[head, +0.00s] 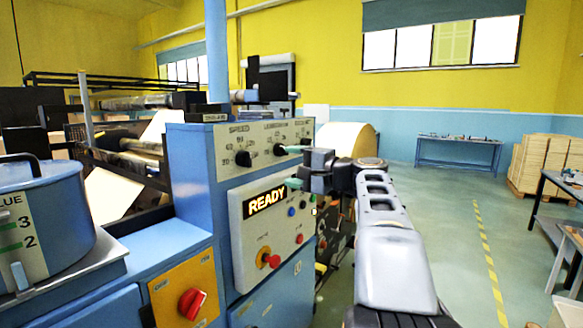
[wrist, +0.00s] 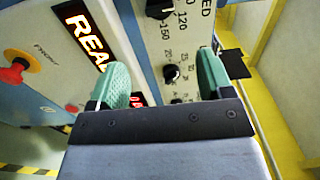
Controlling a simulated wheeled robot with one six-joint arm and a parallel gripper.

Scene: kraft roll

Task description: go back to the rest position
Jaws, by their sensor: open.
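My gripper (head: 293,168) is at the end of my arm, in front of the upper part of the blue control cabinet (head: 190,160). In the wrist view my gripper (wrist: 165,85) shows two green fingertips spread apart with nothing between them. Behind the gap are the dial panel (wrist: 182,50) and the lit READY display (wrist: 82,30). In the head view the READY display (head: 267,200) sits on a white button panel (head: 250,228). I cannot tell whether a fingertip touches the panel.
A red knob on a yellow plate (head: 192,302) and a blue glue pot (head: 45,215) are at the left. A paper roll (head: 345,140) stands behind my arm. Wooden crates (head: 545,165) and a blue table (head: 458,150) are farther right. The floor (head: 460,220) between is clear.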

